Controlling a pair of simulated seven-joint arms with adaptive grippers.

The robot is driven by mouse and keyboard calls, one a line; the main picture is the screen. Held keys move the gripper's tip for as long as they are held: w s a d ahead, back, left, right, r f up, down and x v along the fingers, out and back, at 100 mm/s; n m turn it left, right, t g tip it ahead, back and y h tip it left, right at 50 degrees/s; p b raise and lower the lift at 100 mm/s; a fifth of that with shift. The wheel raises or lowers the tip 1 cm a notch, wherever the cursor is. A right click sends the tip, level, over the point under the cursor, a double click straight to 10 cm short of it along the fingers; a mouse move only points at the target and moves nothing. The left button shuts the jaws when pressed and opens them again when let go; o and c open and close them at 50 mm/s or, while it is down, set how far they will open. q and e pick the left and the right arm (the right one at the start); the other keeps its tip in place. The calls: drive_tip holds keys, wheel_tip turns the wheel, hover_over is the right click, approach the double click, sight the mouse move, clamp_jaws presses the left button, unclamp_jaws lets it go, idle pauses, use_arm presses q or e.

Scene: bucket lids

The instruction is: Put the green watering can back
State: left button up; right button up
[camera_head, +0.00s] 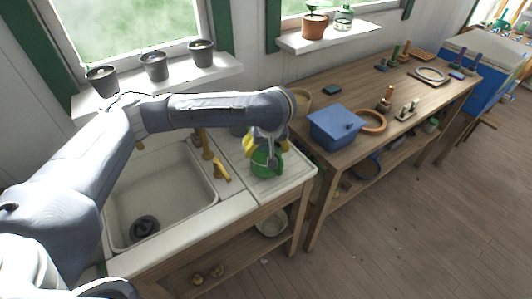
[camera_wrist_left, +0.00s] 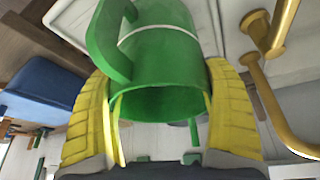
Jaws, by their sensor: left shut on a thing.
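The green watering can (camera_head: 265,163) is at the white counter section right of the sink in the head view. In the left wrist view the green can (camera_wrist_left: 165,57) fills the middle, with its handle at the upper left and its open rim toward the camera. My left gripper (camera_wrist_left: 163,115) has its yellow fingers on both sides of the can and is shut on it. In the head view this gripper (camera_head: 264,150) hangs down over the can. Whether the can's base touches the counter cannot be told. My right gripper is not in view.
The sink basin (camera_head: 160,192) and brass tap (camera_head: 212,160) are left of the can. A blue lidded box (camera_head: 334,127) stands on the wooden bench to the right. Dark pots (camera_head: 154,66) line the windowsill. White counter (camera_head: 277,188) is bare in front of the can.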

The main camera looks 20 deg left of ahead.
use_arm(q)
drive_tip(key=shift+o, duration=0.2)
drive_tip(key=shift+f, duration=1.2)
drive_tip(key=shift+f, duration=0.1)
drive_tip(key=shift+c, duration=0.2)
drive_tip(key=o, duration=1.4)
drive_tip(key=shift+f, duration=0.1)
drive_tip(key=shift+o, duration=0.2)
drive_tip(key=shift+v, duration=0.75)
drive_tip(key=v, duration=1)
drive_tip(key=shift+r, duration=0.4)
drive_tip(key=shift+s+d, duration=0.1)
